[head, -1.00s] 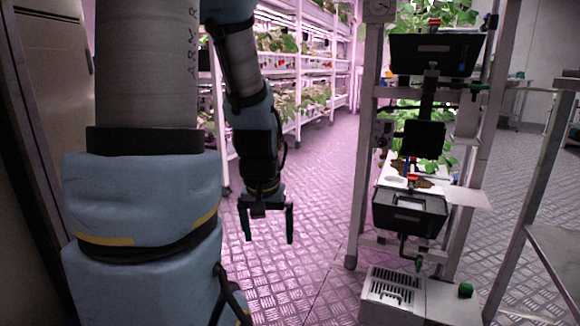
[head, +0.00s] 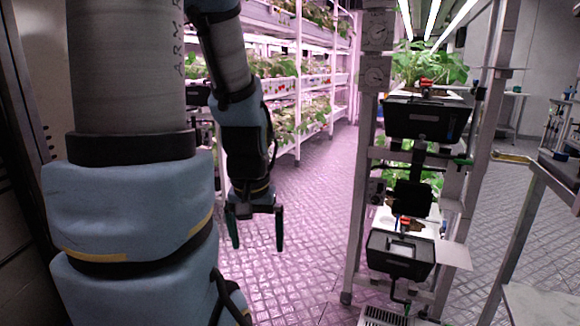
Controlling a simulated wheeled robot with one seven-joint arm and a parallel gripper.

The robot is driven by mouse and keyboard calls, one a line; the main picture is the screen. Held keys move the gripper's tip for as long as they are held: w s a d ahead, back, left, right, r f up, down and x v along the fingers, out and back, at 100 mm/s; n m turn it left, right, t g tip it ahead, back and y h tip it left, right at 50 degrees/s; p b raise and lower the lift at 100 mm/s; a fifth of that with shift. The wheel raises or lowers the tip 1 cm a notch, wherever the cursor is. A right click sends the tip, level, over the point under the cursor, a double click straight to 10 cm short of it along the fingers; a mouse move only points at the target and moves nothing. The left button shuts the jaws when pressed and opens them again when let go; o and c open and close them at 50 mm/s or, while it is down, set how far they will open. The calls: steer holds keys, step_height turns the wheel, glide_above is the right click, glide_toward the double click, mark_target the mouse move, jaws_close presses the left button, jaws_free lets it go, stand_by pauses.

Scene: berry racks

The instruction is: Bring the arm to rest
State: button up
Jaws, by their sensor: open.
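My arm runs down the left side of the head view in blue and grey links. My gripper (head: 256,232) hangs from its end, pointing down, in front of the metal floor. Its two dark fingers are apart, and I see nothing between them. The gripper touches nothing that I can see.
Lit plant racks (head: 295,80) stand at the back left. A metal frame to the right of my gripper carries an upper black box (head: 428,117) and a lower black box (head: 400,254). A metal table (head: 545,300) stands at the right edge. The patterned floor (head: 310,205) between is clear.

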step_height(320, 180, up, 16)
steer(key=p, duration=1.3)
steer(key=shift+p, duration=0.3)
steer(key=shift+f, duration=0.1)
